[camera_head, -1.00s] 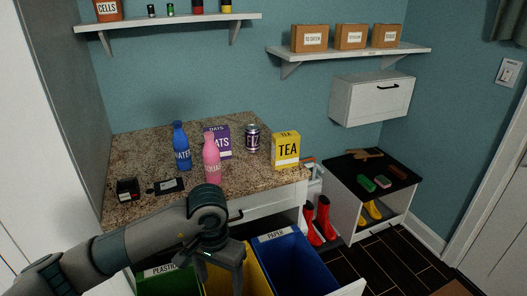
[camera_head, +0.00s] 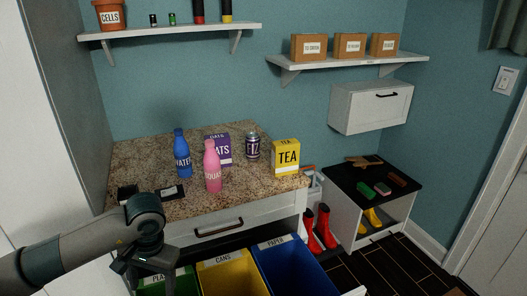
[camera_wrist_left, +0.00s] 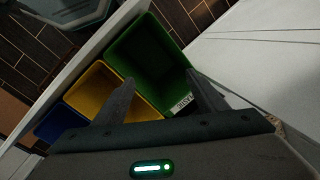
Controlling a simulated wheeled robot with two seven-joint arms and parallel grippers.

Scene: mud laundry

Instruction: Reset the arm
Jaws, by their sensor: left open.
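My left arm comes in from the left in the head view. Its gripper (camera_head: 152,284) hangs at the bottom over the green bin (camera_head: 183,283). In the left wrist view the two fingers (camera_wrist_left: 160,97) are spread apart with nothing between them. The green bin (camera_wrist_left: 150,55), the yellow bin (camera_wrist_left: 100,95) and the blue bin (camera_wrist_left: 58,122) lie beyond and below the fingers. All three look empty in the parts that show. My right gripper is in neither view.
The granite counter (camera_head: 240,185) holds a blue bottle (camera_head: 182,155), a pink bottle (camera_head: 212,168), a purple oats box (camera_head: 222,150), a can (camera_head: 253,146) and a yellow tea box (camera_head: 286,158). Red boots (camera_head: 325,225) stand beside the black-topped bench (camera_head: 345,178).

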